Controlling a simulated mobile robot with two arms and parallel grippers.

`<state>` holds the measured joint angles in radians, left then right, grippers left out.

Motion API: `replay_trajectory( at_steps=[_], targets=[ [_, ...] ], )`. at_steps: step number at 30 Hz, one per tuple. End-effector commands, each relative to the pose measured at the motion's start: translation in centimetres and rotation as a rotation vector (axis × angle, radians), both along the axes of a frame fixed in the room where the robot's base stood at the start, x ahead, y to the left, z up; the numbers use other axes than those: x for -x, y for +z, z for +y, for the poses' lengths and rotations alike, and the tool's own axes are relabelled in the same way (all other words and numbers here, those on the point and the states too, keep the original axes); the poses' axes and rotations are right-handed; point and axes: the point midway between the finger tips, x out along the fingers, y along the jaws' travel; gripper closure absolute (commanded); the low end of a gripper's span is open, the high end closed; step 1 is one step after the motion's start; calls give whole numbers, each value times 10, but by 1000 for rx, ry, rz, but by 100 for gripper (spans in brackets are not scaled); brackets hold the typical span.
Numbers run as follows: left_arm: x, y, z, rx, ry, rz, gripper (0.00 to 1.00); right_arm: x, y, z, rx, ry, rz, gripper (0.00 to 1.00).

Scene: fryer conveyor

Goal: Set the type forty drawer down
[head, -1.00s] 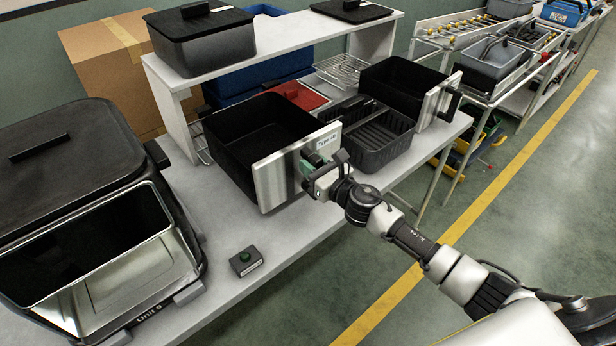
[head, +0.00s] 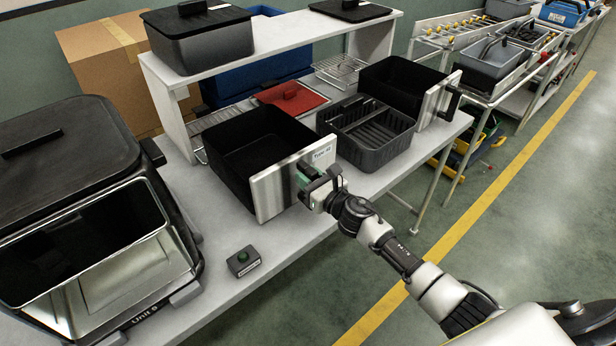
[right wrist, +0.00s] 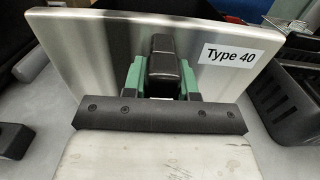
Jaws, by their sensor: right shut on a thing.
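The type forty drawer (head: 252,137) is a black bin with a steel front bearing a "Type 40" label. In the head view it is over the grey table (head: 300,240), left of the grey divided basket; whether its base touches the table I cannot tell. My right gripper (head: 312,187) is shut on the drawer's dark handle. In the right wrist view the green fingers sit on both sides of the handle (right wrist: 170,65), in front of the steel front (right wrist: 105,45). My left gripper is not in view.
A grey divided basket (head: 368,130) and another black drawer (head: 398,85) are to the right. A red lid (head: 291,97) lies behind. Bare table shows in front of the drawer.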

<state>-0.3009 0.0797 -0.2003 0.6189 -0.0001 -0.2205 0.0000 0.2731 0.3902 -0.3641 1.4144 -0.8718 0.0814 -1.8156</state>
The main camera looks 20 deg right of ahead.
Motion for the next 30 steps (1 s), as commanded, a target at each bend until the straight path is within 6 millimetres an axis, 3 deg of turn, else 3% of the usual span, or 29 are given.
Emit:
replay_trajectory(
  at_steps=[3,4,8,17,21,30],
  targets=[
    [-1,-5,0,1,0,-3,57,-1,-1,0,0,1,-6,100],
    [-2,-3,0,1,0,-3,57,0,-2,0,1,0,-1,68],
    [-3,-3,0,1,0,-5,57,0,-2,0,1,0,0,48],
    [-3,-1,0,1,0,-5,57,0,-1,0,0,0,-1,47],
    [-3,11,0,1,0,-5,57,0,11,0,-1,-1,-1,47],
    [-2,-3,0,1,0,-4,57,63,3,-23,4,1,1,47]
  ],
)
